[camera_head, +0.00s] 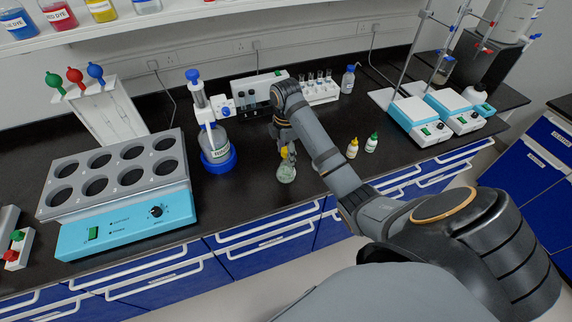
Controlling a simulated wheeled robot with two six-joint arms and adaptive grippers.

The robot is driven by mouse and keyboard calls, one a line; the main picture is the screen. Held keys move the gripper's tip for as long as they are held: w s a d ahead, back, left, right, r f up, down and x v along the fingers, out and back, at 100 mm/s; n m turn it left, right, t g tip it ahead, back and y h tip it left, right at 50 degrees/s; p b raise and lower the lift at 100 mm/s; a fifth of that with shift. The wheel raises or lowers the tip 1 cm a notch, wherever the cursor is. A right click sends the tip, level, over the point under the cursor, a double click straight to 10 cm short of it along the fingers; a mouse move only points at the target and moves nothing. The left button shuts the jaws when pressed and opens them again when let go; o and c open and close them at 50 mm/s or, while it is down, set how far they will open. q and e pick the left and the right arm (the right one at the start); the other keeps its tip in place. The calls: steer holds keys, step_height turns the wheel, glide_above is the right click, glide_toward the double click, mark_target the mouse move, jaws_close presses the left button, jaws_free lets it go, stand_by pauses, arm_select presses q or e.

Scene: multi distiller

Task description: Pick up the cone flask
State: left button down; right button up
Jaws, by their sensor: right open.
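A small clear cone flask (286,173) with a pale greenish content stands upright on the black bench, near its front edge. My right gripper (285,148) points down right above the flask, at its neck. A yellow part shows at the flask's top, between or just beside the fingers. The fingers are open, and I cannot tell whether they touch the flask. My right arm comes in from the lower right. My left gripper is not in view.
A blue-based dispenser bottle (217,145) stands left of the flask. A water bath (120,190) is further left. Small yellow-capped (353,148) and green-capped (371,142) bottles stand to the right. Behind is a tube rack (320,92); two stirrers (420,120) stand further right.

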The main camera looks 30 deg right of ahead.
steer(key=shift+w+f, duration=0.1)
steer(key=shift+f, duration=0.8)
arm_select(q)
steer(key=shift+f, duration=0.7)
arm_select(e)
steer(key=shift+r, duration=0.15)
steer(key=shift+r, duration=0.1)
steer(key=c, duration=0.4)
jaws_close()
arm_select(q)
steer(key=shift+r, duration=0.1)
